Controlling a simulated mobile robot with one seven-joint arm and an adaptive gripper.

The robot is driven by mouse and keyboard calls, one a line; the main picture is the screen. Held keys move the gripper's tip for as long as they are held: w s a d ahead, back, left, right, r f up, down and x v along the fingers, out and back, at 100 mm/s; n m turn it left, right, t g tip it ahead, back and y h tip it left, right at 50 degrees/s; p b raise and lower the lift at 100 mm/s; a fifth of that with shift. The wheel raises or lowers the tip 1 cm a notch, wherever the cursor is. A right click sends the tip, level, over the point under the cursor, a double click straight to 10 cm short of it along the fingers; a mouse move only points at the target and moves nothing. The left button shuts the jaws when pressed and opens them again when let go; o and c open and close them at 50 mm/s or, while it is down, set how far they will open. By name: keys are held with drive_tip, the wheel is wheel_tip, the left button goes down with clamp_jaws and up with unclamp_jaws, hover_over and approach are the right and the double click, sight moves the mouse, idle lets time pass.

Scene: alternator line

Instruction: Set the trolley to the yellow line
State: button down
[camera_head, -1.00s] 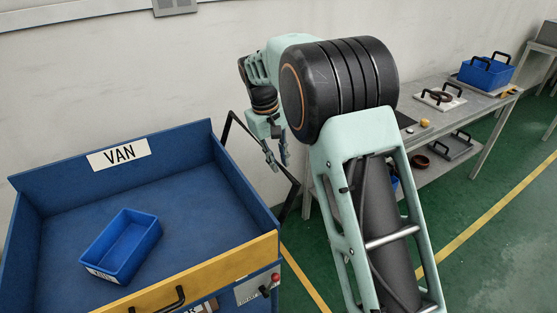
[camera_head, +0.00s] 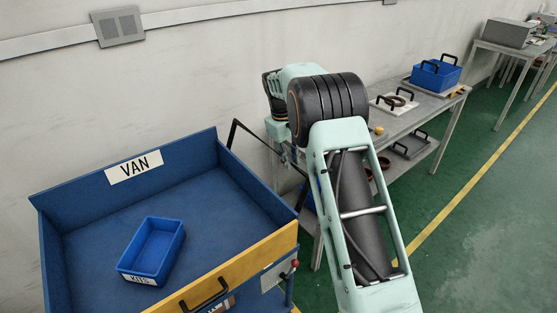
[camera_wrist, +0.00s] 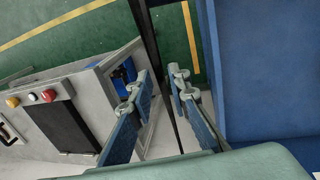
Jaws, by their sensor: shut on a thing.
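The trolley (camera_head: 120,208) is a blue open-topped cart with a VAN label and a yellow front edge, at the lower left of the head view. Its black handle bar (camera_head: 252,138) sticks out at the right; it also shows in the wrist view (camera_wrist: 149,30). My gripper (camera_wrist: 158,100) has its two fingers on either side of the bar and is shut on it; the contact is partly hidden. In the head view, my arm mostly hides the gripper (camera_head: 287,155). A long yellow floor line (camera_head: 470,192) runs along the right. Another yellow strip (camera_wrist: 190,38) lies near the trolley in the wrist view.
A blue KITS bin (camera_head: 152,250) sits in the trolley. A grey bench (camera_head: 425,108) with trays and a blue box (camera_head: 436,76) stands along the wall beyond my arm. A further bench (camera_head: 505,45) stands behind. Green floor at the right is clear.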

drive_tip(key=w+d, duration=0.1)
drive_tip(key=d, duration=0.1)
drive_tip(key=w+d+p, duration=0.1)
drive_tip(key=shift+w+d, duration=0.35)
drive_tip(key=shift+a, duration=0.1)
drive_tip(key=c, duration=1.8)
unclamp_jaws()
drive_tip(key=r, duration=0.4)
drive_tip(key=s+a+r, duration=0.1)
drive_tip(key=r, duration=0.3)
drive_tip(key=a+r, duration=0.1)
drive_tip(key=r, duration=0.3)
drive_tip(key=shift+s, duration=0.25)
